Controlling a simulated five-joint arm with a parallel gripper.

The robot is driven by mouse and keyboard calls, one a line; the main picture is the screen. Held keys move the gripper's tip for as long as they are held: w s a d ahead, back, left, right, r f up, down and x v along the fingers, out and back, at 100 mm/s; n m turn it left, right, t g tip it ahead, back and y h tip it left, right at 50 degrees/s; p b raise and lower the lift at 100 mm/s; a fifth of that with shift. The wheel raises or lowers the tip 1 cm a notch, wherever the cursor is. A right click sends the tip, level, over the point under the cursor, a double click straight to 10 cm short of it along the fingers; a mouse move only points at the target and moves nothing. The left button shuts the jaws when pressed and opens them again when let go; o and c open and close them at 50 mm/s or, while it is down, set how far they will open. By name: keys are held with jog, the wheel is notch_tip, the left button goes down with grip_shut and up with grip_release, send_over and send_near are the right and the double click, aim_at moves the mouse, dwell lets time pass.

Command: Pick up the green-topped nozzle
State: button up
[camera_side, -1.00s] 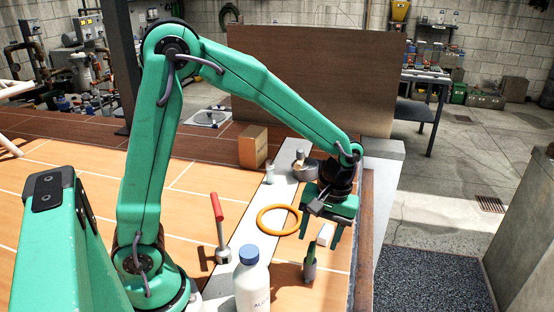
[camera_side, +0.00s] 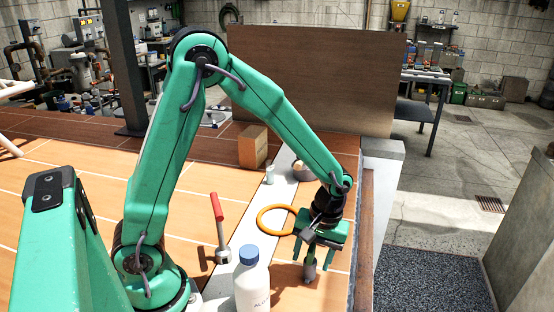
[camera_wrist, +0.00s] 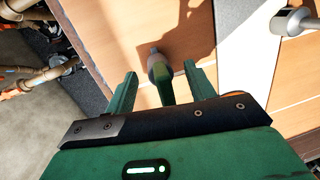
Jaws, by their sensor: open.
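The nozzle (camera_side: 309,270) stands on the table near its right edge in the side view, with its grey lower part showing below my gripper. My gripper (camera_side: 313,257) is open and pointing down, low over the nozzle, and hides most of its top. In the wrist view my gripper (camera_wrist: 161,82) has one finger on each side of the nozzle (camera_wrist: 158,68). Its green part lies between the fingers and its grey end points away. Small gaps show on both sides, and the fingers do not grip it.
A white bottle with a blue cap (camera_side: 251,283) stands left of the gripper. An orange ring (camera_side: 262,215) lies behind it. The table edge is close on the right.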

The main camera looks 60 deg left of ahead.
aim_at(312, 250)
dwell(0.5)
grip_shut()
jog(key=shift+r, duration=0.8)
jog(key=r, duration=0.3)
jog(key=shift+s+d, duration=0.25)
jog(key=shift+d, duration=0.1)
jog(key=s+d+r, duration=0.6)
jog(key=s+d, duration=0.1)
jog(key=d, duration=0.1)
jog(key=shift+s+r+y, duration=0.15)
jog(key=shift+s+y, duration=0.05)
jog(key=shift+y, duration=0.1)
